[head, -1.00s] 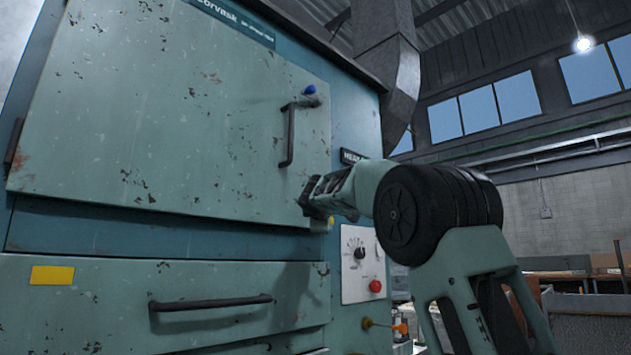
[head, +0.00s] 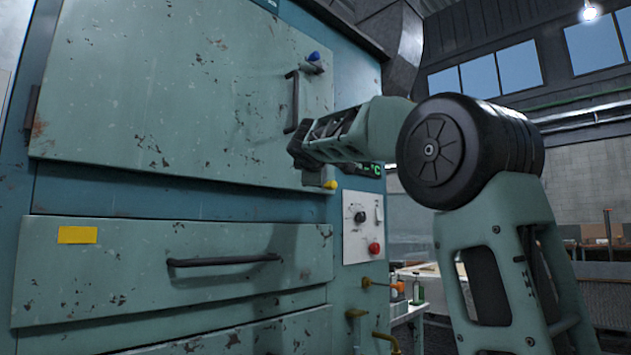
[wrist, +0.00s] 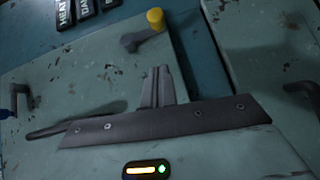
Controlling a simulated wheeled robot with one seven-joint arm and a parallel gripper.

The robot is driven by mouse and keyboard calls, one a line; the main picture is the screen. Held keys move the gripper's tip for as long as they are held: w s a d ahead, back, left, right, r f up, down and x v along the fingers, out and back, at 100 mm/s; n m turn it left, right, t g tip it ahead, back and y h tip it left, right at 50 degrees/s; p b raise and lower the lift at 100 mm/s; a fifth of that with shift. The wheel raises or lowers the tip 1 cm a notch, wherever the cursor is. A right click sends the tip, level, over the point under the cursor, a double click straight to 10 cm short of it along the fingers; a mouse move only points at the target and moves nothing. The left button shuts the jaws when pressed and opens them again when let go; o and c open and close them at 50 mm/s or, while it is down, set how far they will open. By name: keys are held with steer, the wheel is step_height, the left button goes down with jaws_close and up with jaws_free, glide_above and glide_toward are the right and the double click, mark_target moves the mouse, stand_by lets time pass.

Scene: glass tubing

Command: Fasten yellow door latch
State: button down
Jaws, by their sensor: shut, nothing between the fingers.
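The yellow latch (head: 329,185) sits at the lower right corner of the upper green door (head: 170,100). In the wrist view the latch is a short grey lever (wrist: 140,39) with a yellow knob (wrist: 155,19), the knob pointing up and right. I cannot tell whether it is fastened. The door looks closed against its frame. My gripper (head: 300,157) is just above and left of the latch, in front of the door. In the wrist view its fingers (wrist: 157,86) are together and empty, pointing toward the latch with a visible gap.
A second latch with a blue knob (head: 314,56) is near the door's upper right, beside the dark door handle (head: 291,100). Below is a drawer with a bar handle (head: 222,261). A control panel with a red button (head: 374,248) is at right.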

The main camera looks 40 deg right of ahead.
steer(key=v, duration=0.3)
steer(key=shift+s+a+r, duration=0.1)
steer(key=shift+s+a, duration=0.15)
stand_by(0.4)
